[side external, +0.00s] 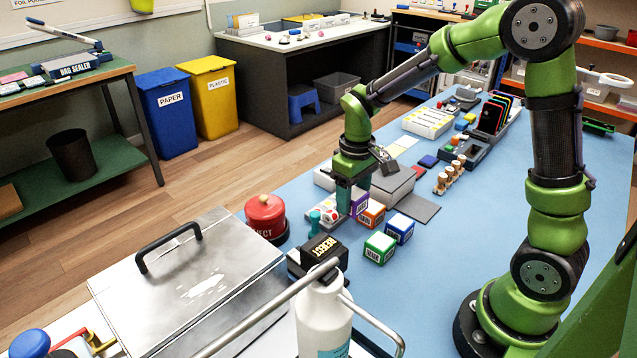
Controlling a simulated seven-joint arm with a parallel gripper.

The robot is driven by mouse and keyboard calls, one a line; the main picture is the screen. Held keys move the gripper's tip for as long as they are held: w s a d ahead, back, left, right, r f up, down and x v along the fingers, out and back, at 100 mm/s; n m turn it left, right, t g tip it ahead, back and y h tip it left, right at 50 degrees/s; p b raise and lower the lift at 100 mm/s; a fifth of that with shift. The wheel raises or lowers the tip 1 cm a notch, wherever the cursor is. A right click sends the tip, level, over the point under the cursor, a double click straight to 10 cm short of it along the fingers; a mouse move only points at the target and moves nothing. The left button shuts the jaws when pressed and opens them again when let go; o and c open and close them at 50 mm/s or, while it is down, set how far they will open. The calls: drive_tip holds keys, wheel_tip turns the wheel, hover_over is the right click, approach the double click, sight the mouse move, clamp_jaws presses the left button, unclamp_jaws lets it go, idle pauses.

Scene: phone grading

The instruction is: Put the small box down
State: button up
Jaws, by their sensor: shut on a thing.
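My gripper (353,198) points down over the blue work mat, its teal fingers closed around a small purple box (359,203) with a white label. The fingers hide part of the box. I cannot tell whether its underside touches the surface below. Three similar small boxes stand close by to the right and nearer the camera: an orange one (371,214), a blue one (399,229) and a green one (379,248). The orange box is right beside the purple one in the picture.
A red reject button (266,216), a black reject stamp (318,252) and a white item with red marks (331,216) crowd the left. A grey box (392,182) stands behind my gripper. The blue mat (450,240) is clear to the right of the boxes.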

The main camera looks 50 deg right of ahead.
sight(353, 193)
wheel_tip(353, 193, down, 8)
drive_tip(key=shift+f, duration=0.2)
idle(0.3)
drive_tip(key=o, duration=1.1)
drive_tip(key=shift+f, duration=0.15)
wheel_tip(353, 193, up, 12)
drive_tip(key=shift+a+r, duration=0.1)
drive_tip(key=shift+r, duration=0.15)
drive_tip(key=shift+s+a+r+m+t+y, duration=0.35)
drive_tip(key=shift+s+a+r+m+t, duration=0.55)
drive_tip(key=shift+s+r, duration=1.1)
drive_tip(key=shift+s+a+r+m+t+y, duration=0.4)
drive_tip(key=shift+s+a+r+t, duration=0.6)
drive_tip(key=shift+s+r+t, duration=1)
drive_tip(key=shift+s+a+r+m+t+y, duration=0.25)
drive_tip(key=shift+s+a+r+m+t, duration=0.6)
drive_tip(key=shift+s+r, duration=1.15)
